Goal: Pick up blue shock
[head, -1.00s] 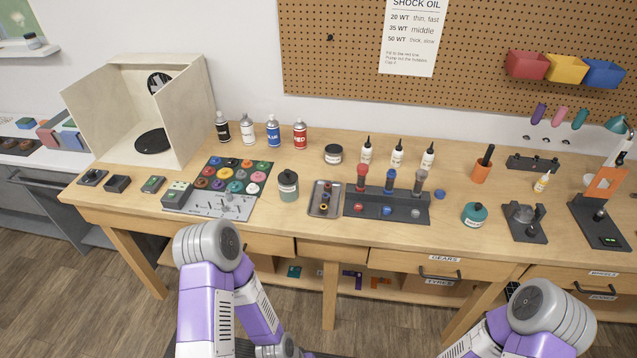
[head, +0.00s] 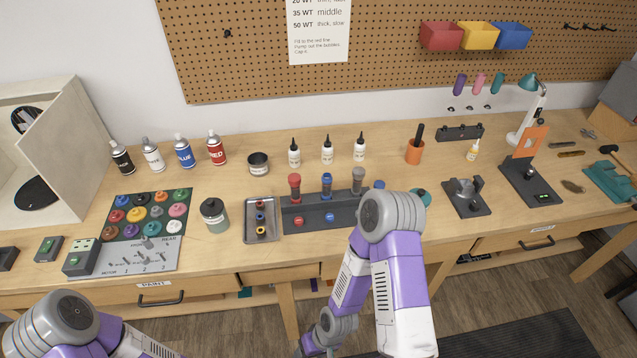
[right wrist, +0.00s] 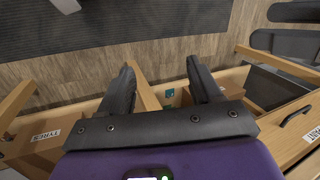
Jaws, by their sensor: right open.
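The blue shock (head: 326,186) stands upright in a dark rack (head: 290,219) on the workbench, in the middle of the head view. A red shock (head: 294,186) stands to its left and a grey shock (head: 357,181) to its right. My right arm is in front of the rack's right end in the head view, with its gripper out of that view. In the right wrist view my right gripper (right wrist: 163,88) is open and empty, with the floor and the bench's drawer fronts beyond it. My left arm shows at the lower left of the head view; its gripper is not in view.
A metal tray (head: 248,236) with small rings lies left of the rack, beside a jar (head: 214,216). Bottles stand behind the rack. An orange cup (head: 414,153) stands to the right. Bare bench top lies between the rack and the bottles.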

